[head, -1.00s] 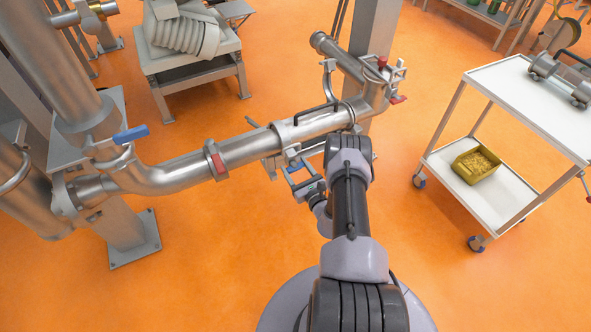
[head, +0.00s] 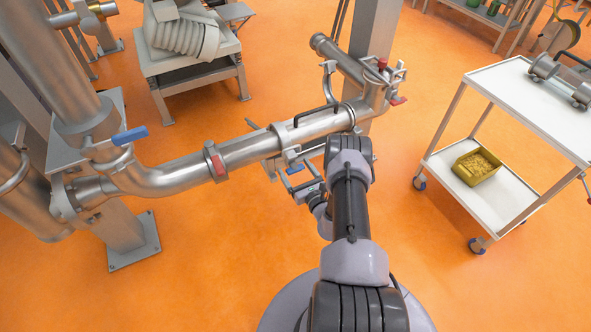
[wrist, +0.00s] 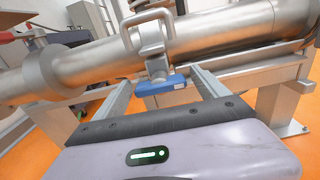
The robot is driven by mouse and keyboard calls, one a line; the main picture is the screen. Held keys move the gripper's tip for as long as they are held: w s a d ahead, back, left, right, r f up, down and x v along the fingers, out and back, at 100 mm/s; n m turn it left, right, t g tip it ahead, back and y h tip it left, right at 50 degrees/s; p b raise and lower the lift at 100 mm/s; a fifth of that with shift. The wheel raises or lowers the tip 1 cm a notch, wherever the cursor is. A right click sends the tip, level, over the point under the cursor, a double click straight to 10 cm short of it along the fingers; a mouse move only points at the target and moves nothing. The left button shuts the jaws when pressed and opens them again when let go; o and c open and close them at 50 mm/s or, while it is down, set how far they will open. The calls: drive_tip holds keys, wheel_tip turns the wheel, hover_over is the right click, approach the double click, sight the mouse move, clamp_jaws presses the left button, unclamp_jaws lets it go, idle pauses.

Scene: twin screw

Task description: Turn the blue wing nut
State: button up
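The blue wing nut (wrist: 160,86) hangs below a metal clamp (wrist: 150,35) on the steel pipe (wrist: 215,32) in the wrist view. Its wings lie roughly across the picture. My gripper (wrist: 160,79) is open, with one finger to the left and one to the right of the nut. I see a narrow gap at each side, and cannot tell whether the tips reach past it in depth. In the head view my gripper (head: 306,189) is beside the pipe, and a small blue part (head: 295,169) shows there, partly hidden.
A blue handle (head: 130,136) sits on the pipe's left bend, and a red-marked clamp (head: 215,162) is mid-pipe. A metal support frame (wrist: 285,95) stands at the right in the wrist view. A white cart (head: 500,195) stands right, with open orange floor before it.

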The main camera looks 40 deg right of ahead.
drive_tip(key=p+v, duration=0.5)
drive_tip(key=v, duration=1.2)
drive_tip(key=shift+s+p, duration=0.25)
drive_tip(key=shift+p, duration=0.15)
